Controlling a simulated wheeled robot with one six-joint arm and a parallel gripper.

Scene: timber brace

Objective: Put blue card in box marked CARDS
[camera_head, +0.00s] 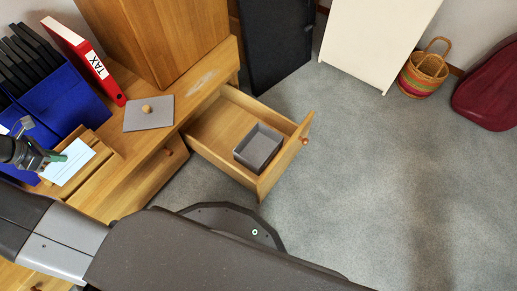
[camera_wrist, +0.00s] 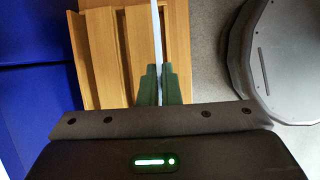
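A pale blue-white card (camera_head: 68,162) is at the left in the head view, over a slotted wooden rack (camera_head: 97,172). My gripper (camera_head: 58,157) is shut on one edge of it. In the wrist view the card (camera_wrist: 158,30) shows edge-on as a thin white strip between the green fingertips (camera_wrist: 158,84). I cannot tell whether its lower edge still touches the rack. A grey open box (camera_head: 263,143) sits in the pulled-out drawer (camera_head: 213,133). It looks empty, and no CARDS marking is readable. A grey lid with a round wooden knob (camera_head: 148,113) lies on the cabinet top.
Blue file holders (camera_head: 62,100) with black folders and a red TAX binder (camera_head: 88,62) stand behind the rack. A wooden cabinet (camera_head: 165,35) stands behind the lid. The drawer front (camera_head: 285,158) juts over the grey carpet.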

